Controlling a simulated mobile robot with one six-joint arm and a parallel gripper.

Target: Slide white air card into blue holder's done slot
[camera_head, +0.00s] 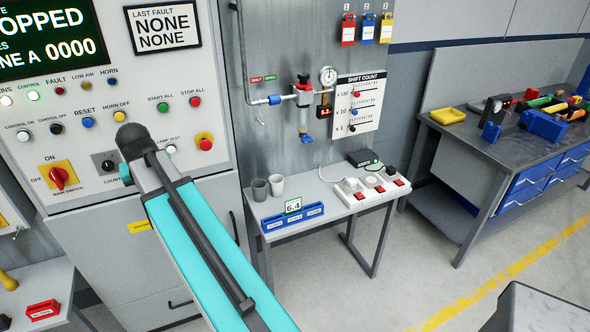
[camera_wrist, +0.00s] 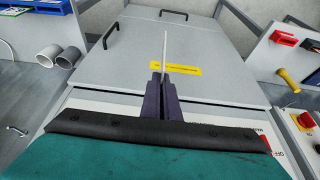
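My gripper (camera_wrist: 162,82) shows in the wrist view with its dark fingers close together. They are shut on a thin white card (camera_wrist: 165,52) seen edge-on, pointing away from the camera in front of the grey cabinet. The card's face and print cannot be seen. In the head view my arm hides the gripper and card. The blue holder (camera_head: 292,219) lies along the front of the small grey table, right of my arm, with several white labels too small to read. Part of the holder shows at the wrist view's upper left (camera_wrist: 45,6).
Two grey cups (camera_head: 268,188) stand behind the holder's left end. A power strip with red switches (camera_head: 370,188) and a black box (camera_head: 363,158) are to its right. The control cabinet (camera_head: 100,100) stands close behind my arm. A workbench (camera_head: 490,140) is far right.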

